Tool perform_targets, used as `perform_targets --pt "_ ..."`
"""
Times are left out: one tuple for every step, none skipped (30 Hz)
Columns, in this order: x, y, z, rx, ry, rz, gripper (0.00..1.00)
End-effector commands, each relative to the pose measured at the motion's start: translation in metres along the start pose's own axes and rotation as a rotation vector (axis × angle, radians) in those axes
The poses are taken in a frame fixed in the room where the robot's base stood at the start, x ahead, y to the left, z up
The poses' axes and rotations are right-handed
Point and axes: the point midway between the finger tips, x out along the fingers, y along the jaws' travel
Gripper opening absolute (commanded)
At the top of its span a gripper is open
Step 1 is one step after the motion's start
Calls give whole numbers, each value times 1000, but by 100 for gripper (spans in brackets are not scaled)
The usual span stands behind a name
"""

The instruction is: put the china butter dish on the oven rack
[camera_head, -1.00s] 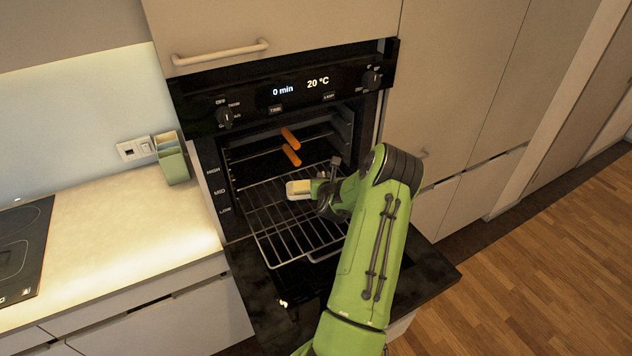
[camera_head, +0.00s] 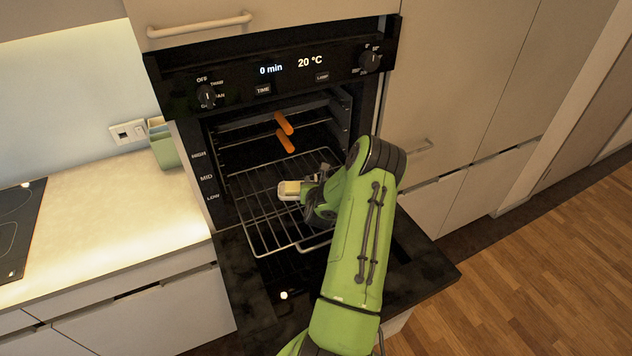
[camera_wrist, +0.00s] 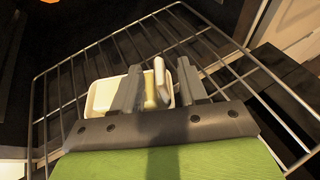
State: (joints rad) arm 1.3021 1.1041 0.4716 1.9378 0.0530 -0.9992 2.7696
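The china butter dish (camera_head: 290,189) is a small pale tray with yellow butter, over the pulled-out oven rack (camera_head: 264,222). In the wrist view the dish (camera_wrist: 103,94) lies under and between my gripper's fingers (camera_wrist: 160,88), with the rack bars (camera_wrist: 62,100) around it. The fingers stand apart, with a gap and a pale upright piece of the dish between them. The left finger covers part of the dish; the right one is at its right edge. I cannot tell whether the dish's underside touches the bars. In the head view the fingertips are hidden.
The oven door (camera_head: 415,270) is folded down below the rack. Two orange carrot-like objects (camera_head: 285,143) lie deeper in the oven. A worktop (camera_head: 110,225) with a green container (camera_head: 163,148) and a hob (camera_head: 15,230) is at left. Cabinet fronts stand at right.

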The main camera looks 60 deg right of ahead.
Motion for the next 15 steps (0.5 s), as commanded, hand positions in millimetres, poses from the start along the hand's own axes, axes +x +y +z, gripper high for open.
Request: perform_targets --pt "0 0 1 0 -1 0 42" --pt "0 0 1 0 -2 0 42" --pt "0 0 1 0 -2 0 42" --pt "0 0 1 0 -2 0 42" --pt "0 0 1 0 -3 0 42" --pt "0 0 1 1 -3 0 42" --pt "-2 0 2 1 -3 0 42" --pt "-4 0 2 1 -3 0 42" --pt "-9 0 2 1 -3 0 42" --pt "-14 0 2 0 -3 0 42" --pt "-21 0 2 0 -3 0 42" --pt "-31 0 2 0 -2 0 42" --pt "-39 0 3 -1 -1 1 42" --pt "-48 0 3 -1 -1 1 42" --pt "-60 0 3 -1 -1 1 42"
